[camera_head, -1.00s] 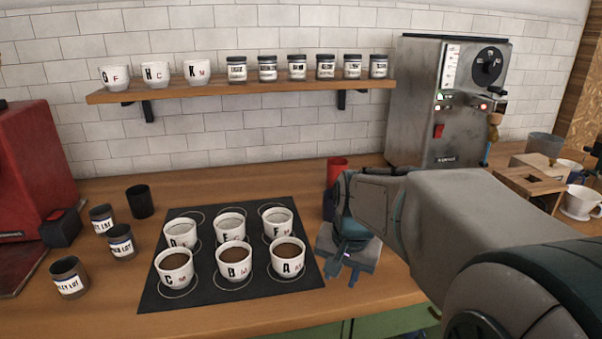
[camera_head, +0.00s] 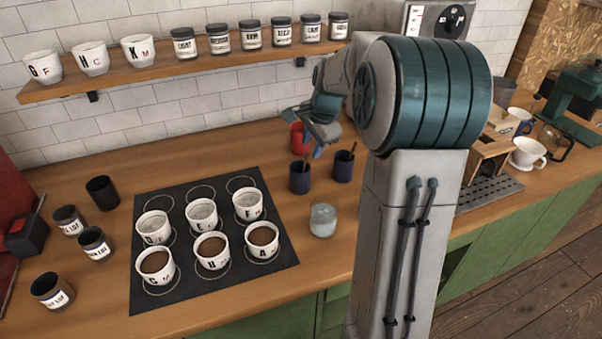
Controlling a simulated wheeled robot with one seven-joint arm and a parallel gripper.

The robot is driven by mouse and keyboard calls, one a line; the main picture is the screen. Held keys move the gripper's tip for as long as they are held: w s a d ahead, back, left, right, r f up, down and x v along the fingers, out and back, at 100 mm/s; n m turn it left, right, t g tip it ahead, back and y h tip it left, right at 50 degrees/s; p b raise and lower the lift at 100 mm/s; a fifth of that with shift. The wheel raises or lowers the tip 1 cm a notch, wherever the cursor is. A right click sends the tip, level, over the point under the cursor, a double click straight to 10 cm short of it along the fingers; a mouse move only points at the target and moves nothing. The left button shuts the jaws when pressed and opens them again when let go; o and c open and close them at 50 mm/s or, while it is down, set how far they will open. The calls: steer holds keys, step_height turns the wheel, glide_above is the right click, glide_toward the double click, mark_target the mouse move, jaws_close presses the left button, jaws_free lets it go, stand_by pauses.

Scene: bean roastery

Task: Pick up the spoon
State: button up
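A thin dark handle (camera_head: 353,148), which may be the spoon's, stands up out of the right one of two dark blue cups (camera_head: 342,169). The rest of it is hidden inside the cup. My gripper (camera_head: 314,144) is above and to the left of this handle, over the left dark blue cup (camera_head: 300,179) and near a red cup (camera_head: 296,136). The fingers are small and partly overlap the arm in this view, so I cannot tell whether they are open or shut. No held thing can be made out.
A black mat (camera_head: 165,297) with several lettered cups lies to the left. A clear glass (camera_head: 322,221) stands between the mat and my arm. A wall shelf (camera_head: 150,77) with cups and jars is behind. A wooden stand (camera_head: 488,160) is at right.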

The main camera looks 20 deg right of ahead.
mark_target(305, 164)
steer(key=shift+a+p+x, duration=0.15)
steer(key=shift+p+x, duration=0.3)
steer(key=shift+x, duration=1.65)
steer(key=shift+a+p+x, duration=0.1)
steer(key=shift+p+x, duration=0.3)
steer(key=shift+x, duration=1.75)
steer(key=shift+s, duration=0.15)
jaws_close()
